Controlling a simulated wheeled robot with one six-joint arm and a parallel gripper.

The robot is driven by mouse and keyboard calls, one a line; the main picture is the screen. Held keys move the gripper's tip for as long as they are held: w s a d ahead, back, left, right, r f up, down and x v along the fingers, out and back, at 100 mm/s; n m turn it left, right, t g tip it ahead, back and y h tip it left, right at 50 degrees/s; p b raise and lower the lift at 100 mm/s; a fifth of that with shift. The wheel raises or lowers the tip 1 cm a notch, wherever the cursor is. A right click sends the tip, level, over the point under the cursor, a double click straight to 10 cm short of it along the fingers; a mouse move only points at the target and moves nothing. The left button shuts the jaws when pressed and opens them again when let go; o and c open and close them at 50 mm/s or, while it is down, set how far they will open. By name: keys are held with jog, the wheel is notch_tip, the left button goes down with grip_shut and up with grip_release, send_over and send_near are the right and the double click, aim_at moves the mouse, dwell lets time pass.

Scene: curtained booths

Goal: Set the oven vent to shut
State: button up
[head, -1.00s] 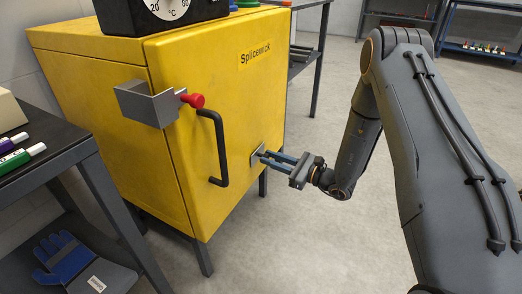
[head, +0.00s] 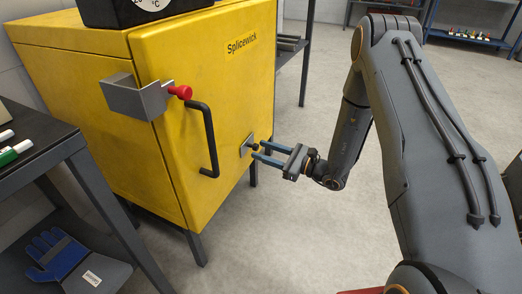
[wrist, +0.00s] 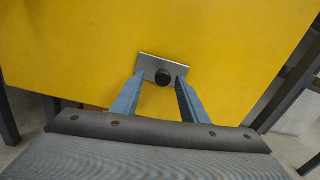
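The yellow oven (head: 225,95) stands on dark legs, its door facing my arm. The oven vent is a small metal plate (head: 246,147) with a black knob (head: 254,145) low on the door's right side. In the wrist view the vent plate (wrist: 153,66) sits slightly tilted, with the round black knob (wrist: 163,77) at its lower middle. My gripper (head: 257,151) is open, its blue fingers pointing at the vent. In the wrist view my gripper (wrist: 157,88) has one finger on each side of the knob, with nothing held. Whether the fingertips touch the plate cannot be told.
A black door handle (head: 210,140) and a metal latch box with a red knob (head: 180,92) are left of the vent. A dark table (head: 40,155) stands at the left, with a blue glove (head: 55,255) below.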

jog(key=p+v, duration=0.1)
jog(key=v, duration=0.5)
jog(key=shift+s, duration=0.15)
